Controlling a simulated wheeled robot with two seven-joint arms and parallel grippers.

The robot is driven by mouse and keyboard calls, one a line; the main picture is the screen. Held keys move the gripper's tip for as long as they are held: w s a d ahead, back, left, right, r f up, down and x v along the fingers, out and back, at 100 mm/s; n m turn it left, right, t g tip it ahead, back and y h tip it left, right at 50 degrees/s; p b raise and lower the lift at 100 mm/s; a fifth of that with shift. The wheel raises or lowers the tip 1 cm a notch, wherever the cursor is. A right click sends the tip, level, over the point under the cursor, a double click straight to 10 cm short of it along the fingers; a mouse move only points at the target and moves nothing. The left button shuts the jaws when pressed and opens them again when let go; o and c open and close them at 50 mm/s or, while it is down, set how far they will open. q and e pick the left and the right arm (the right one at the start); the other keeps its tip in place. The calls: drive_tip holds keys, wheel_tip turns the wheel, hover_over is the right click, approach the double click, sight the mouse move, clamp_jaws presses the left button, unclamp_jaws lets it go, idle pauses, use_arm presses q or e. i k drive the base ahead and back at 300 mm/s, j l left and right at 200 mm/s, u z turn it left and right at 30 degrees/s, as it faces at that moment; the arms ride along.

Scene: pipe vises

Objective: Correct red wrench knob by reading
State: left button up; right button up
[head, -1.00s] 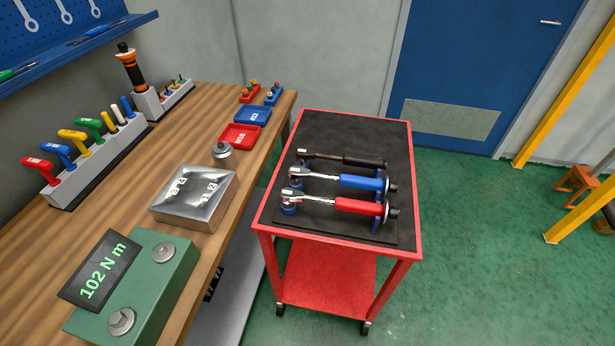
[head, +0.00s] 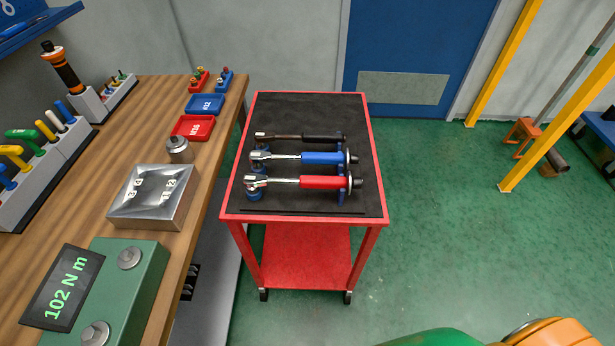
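The red-handled torque wrench (head: 315,182) lies nearest the front edge of the red cart, its silver head at left. Its dark knob (head: 357,182) sticks out at the right end beside a pale disc. The blue-handled wrench (head: 322,158) and the dark-handled wrench (head: 318,138) lie behind it, roughly parallel. The wrenches rest on blue supports. The green tester (head: 135,285) on the bench has a dark display (head: 62,288) reading "102 N m" in green. Neither of my grippers is in view.
The red cart (head: 228,216) with a black mat stands right of the wooden bench (head: 90,225). The bench holds a silver box (head: 155,195), a red tray (head: 193,128) and a blue tray (head: 205,104). A green-orange shape, unidentified, enters bottom right.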

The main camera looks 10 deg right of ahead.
sight(356, 182)
drive_tip(key=l, duration=1.25)
drive_tip(key=u, duration=2)
